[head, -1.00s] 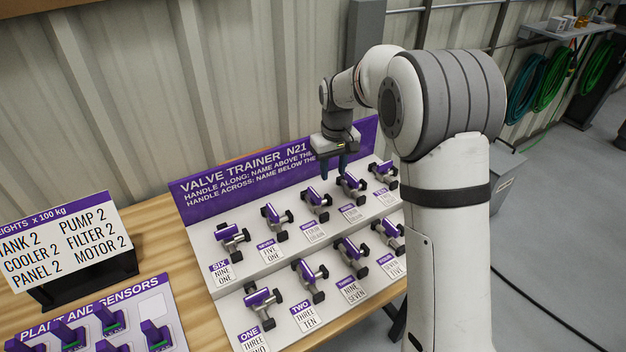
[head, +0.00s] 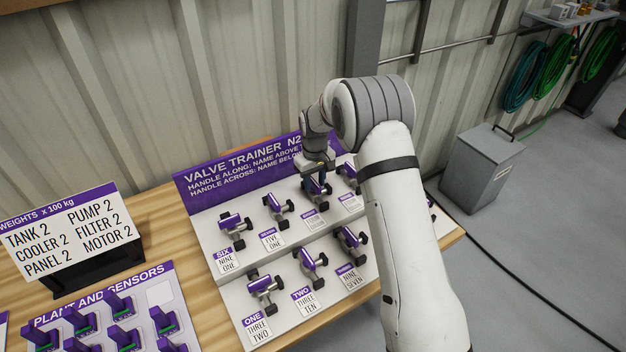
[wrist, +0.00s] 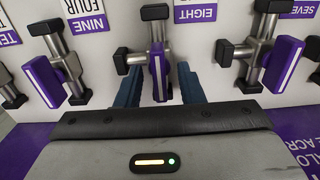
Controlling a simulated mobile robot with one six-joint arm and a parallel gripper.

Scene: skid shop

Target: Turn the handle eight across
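The valve marked EIGHT (wrist: 157,32) is at the middle of the wrist view, with its name label (wrist: 195,14) above and to the right. Its purple handle (wrist: 159,76) with a white stripe lies roughly along the pipe. My gripper (wrist: 159,87) is open, one dark blue finger on each side of the handle, with gaps visible on both sides. In the head view my gripper (head: 317,187) is low over this valve in the upper row, and its fingers hide much of the handle.
Neighbouring valves stand close on both sides, one with a tilted handle (wrist: 45,80) and one with a handle (wrist: 283,62) at right. The purple header board (head: 247,168) rises behind the upper row. More valves (head: 265,287) fill the lower row. A weights sign (head: 62,235) stands left.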

